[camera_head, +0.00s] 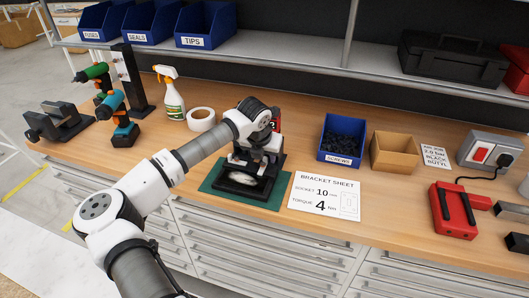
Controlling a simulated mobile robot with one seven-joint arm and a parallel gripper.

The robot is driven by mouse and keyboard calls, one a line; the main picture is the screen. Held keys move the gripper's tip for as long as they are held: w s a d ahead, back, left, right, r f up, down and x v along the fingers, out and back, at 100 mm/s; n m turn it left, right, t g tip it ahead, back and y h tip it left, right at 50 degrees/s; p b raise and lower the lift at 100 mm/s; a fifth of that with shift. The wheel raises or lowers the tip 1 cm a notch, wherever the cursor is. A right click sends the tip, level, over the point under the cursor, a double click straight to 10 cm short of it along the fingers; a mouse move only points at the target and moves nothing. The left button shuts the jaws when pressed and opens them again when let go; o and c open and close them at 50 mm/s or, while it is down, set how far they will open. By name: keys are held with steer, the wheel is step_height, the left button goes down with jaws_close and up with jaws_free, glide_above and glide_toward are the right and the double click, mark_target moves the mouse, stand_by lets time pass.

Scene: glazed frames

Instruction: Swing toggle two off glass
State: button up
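A black fixture (243,189) stands on a green mat (270,199) near the front of the bench. A pale oval piece (241,179), which may be the glass, lies in its frame. My arm reaches in from the lower left, and my gripper (255,159) is low over the back of the fixture. Its fingers are too small and overlapped to tell open from shut, or whether they touch anything. A small red part (276,118) shows just behind my wrist; I cannot tell whether it is a toggle. The toggles are not clearly visible, and my arm hides part of the fixture.
A tape roll (201,119) and spray bottle (172,101) stand left of the fixture. Drills (121,125) are farther left. A bracket sheet (325,196) lies to the right, with a blue screws bin (342,138) and cardboard box (394,152) behind. A shelf (290,62) runs above.

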steer(key=shift+c, duration=0.3)
jaws_close()
